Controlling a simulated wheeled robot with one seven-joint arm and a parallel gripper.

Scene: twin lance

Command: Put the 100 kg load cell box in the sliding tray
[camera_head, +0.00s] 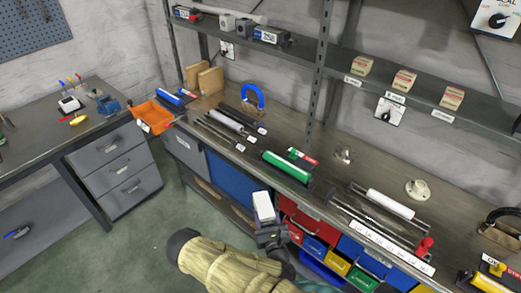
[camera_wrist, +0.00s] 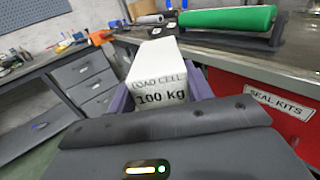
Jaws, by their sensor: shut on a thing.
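The white box printed "LOAD CELL 100 kg" (camera_wrist: 157,75) is between the purple fingers of my gripper (camera_wrist: 160,92), which is shut on it. In the head view the same white box (camera_head: 264,205) is held up in front of the bench's drawers, off any surface. An orange tray (camera_head: 151,113) with a white label sits at the far left end of the long bench; I cannot tell for certain whether it is the sliding tray. It is well to the left of my gripper, and its inside is hard to make out.
The long bench (camera_head: 330,173) carries a green roller (camera_head: 287,166), rods and a blue clamp-like piece (camera_head: 253,97). A red drawer marked "SEAL KITS" (camera_wrist: 270,105) is close on the right. A desk with grey drawers (camera_head: 115,164) stands left, with open floor between.

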